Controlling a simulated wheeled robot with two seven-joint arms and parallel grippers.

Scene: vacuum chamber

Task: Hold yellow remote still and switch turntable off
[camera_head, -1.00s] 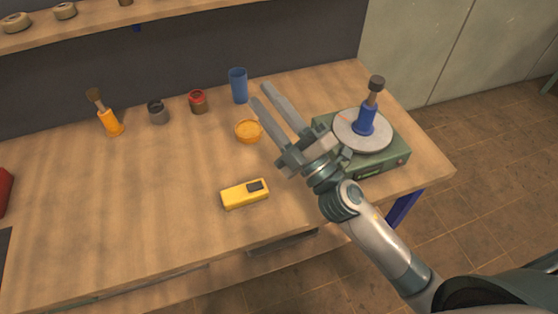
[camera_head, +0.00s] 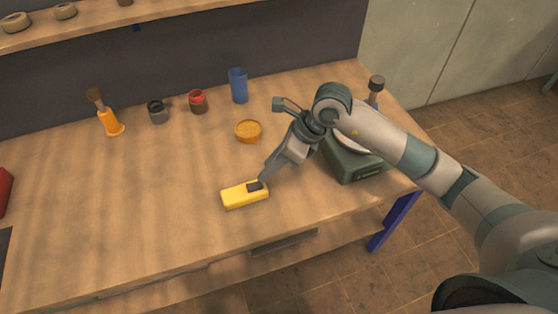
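The yellow remote (camera_head: 236,197) lies flat on the workbench near its front edge, with a dark panel at its right end. My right gripper (camera_head: 263,180) points down and left, its fingertips at the remote's dark panel. Its fingers overlap in this view, so their opening is unclear, as is whether they touch the remote. The green turntable (camera_head: 345,165) stands at the right end of the bench. My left gripper is out of view.
An orange dish (camera_head: 248,131), a blue cup (camera_head: 238,86), a red-rimmed jar (camera_head: 198,103), a dark jar (camera_head: 158,112) and an orange-handled brush (camera_head: 110,120) stand towards the back. The bench (camera_head: 130,215) is clear left of the remote.

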